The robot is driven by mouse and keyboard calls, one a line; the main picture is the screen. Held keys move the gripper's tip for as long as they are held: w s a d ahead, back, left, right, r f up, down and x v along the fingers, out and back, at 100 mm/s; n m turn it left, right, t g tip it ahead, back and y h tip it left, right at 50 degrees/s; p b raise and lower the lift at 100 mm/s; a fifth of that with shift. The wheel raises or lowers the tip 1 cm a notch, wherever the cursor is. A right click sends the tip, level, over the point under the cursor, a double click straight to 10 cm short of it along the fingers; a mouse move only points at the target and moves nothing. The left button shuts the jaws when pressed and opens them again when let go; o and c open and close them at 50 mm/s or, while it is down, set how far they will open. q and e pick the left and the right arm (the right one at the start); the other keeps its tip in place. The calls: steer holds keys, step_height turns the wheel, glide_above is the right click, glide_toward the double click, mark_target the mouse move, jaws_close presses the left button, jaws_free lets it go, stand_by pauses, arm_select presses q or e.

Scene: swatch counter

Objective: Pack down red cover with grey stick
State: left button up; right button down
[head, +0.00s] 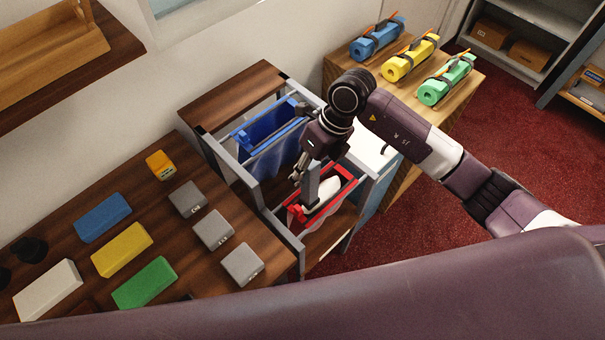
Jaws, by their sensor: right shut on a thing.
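The red cover (298,214) hangs open in a grey rack in the middle of the head view, with its red rim up. A white, rounded thing (326,191) shows in its mouth. My right gripper (303,172) is above the left part of the red cover and is shut on the upright grey stick (311,188). The stick's lower end is at the cover's mouth, by the white thing; I cannot tell whether it touches it. My left gripper is not in view.
A blue cover (267,130) hangs in the rack behind. Coloured blocks, such as a yellow block (122,250), and several grey blocks (213,230) lie on the wooden counter at left. Rolled bundles, one green (446,82), lie on a wooden table at back right.

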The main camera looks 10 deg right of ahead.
mark_target(301, 196)
steer(key=shift+f+b, duration=3.85)
steer(key=shift+f, duration=0.7)
steer(key=shift+r, duration=0.1)
step_height(301, 196, up, 11)
steer(key=p, duration=0.7)
